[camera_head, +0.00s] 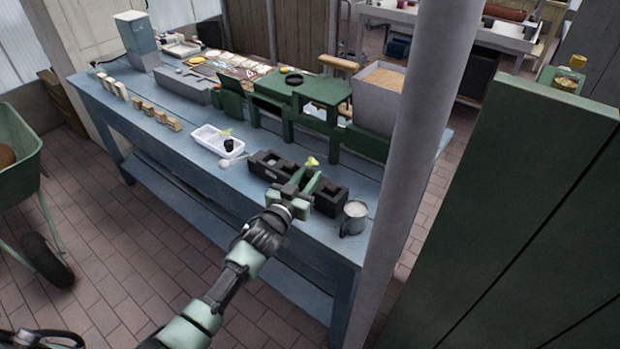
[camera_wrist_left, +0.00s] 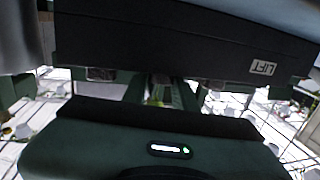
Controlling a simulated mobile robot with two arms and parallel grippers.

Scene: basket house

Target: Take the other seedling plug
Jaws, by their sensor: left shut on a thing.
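My left gripper (camera_head: 304,178) reaches over the black tray (camera_head: 268,166) on the blue bench. Its green fingers are shut around a seedling plug, whose yellow-green leaves (camera_head: 311,161) show just beyond the fingertips. The plug's body is hidden, and I cannot tell whether it is clear of the tray. The left wrist view shows a little yellow-green (camera_wrist_left: 158,95) between the fingers and the tray's dark side (camera_wrist_left: 200,45) marked LIFT. Another seedling plug, with a dark body (camera_head: 229,146) and green leaves, is in the white tub (camera_head: 209,148). My right gripper is not in view.
A grey mug (camera_head: 354,218) stands right of the black tray, near the bench's front edge. A green stand (camera_head: 312,110) and a grey box of soil (camera_head: 385,98) are behind. A grey post (camera_head: 424,150) rises at the right. Small wooden blocks (camera_head: 147,109) line the bench's left part.

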